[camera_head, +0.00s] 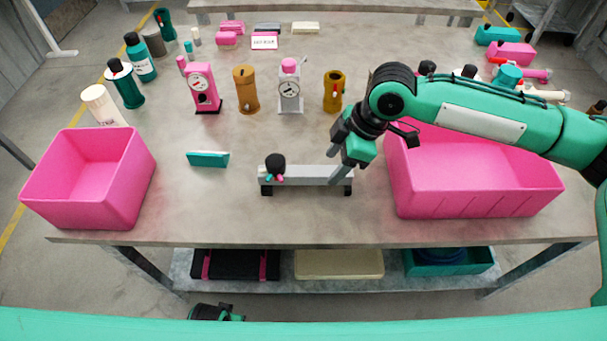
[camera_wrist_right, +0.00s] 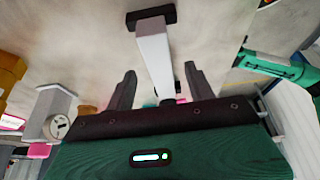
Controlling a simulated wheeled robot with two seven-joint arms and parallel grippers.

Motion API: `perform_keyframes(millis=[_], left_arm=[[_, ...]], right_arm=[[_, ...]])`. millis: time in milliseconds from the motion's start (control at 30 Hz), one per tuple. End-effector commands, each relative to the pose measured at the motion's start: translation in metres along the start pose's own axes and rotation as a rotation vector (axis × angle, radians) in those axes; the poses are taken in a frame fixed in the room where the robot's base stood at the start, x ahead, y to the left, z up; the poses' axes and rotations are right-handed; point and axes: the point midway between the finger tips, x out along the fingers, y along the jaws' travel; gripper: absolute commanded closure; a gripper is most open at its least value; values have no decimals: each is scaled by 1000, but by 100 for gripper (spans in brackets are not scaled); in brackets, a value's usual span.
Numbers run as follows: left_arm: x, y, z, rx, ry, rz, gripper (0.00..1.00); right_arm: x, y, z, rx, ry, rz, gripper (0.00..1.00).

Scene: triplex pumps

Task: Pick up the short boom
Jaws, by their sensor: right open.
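The short boom appears to be the light grey bar (camera_head: 310,175) with black feet under its ends, lying crosswise on the table near the front middle. A black knob with small pink and teal parts (camera_head: 275,167) sits at its left end. In the right wrist view the grey bar (camera_wrist_right: 155,58) runs between the fingers, with a black end piece at the top. My right gripper (camera_head: 338,167) is open over the bar's right part; it also shows in the right wrist view (camera_wrist_right: 158,85), one finger on each side of the bar. Contact cannot be told.
A pink bin (camera_head: 90,180) stands at the left, and a larger pink bin (camera_head: 470,185) stands close right of my gripper. A teal block (camera_head: 208,159) lies left of the bar. A pink dial unit (camera_head: 203,88), an ochre cylinder (camera_head: 245,90) and bottles stand behind.

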Motion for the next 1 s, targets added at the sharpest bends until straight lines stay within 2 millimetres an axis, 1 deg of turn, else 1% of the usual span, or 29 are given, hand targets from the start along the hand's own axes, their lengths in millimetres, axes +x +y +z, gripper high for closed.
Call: perform_keyframes(millis=[133, 300, 400, 500, 700, 867, 900, 967, 1000], left_arm=[[0, 0, 0, 0, 0, 0, 49], [0, 0, 0, 0, 0, 0, 49], [0, 0, 0, 0, 0, 0, 49], [0, 0, 0, 0, 0, 0, 49], [0, 0, 0, 0, 0, 0, 49], [0, 0, 0, 0, 0, 0, 49], [0, 0, 0, 0, 0, 0, 49], [0, 0, 0, 0, 0, 0, 49], [0, 0, 0, 0, 0, 0, 49]], right_arm=[[12, 0, 0, 0, 0, -2, 45], [38, 0, 0, 1, 0, -2, 45], [50, 1, 0, 2, 0, 0, 45], [54, 1, 0, 3, 0, 0, 45], [54, 1, 0, 2, 0, 1, 45], [54, 1, 0, 2, 0, 1, 77], [54, 1, 0, 2, 0, 1, 85], [54, 1, 0, 2, 0, 1, 96], [54, 1, 0, 2, 0, 1, 100]])
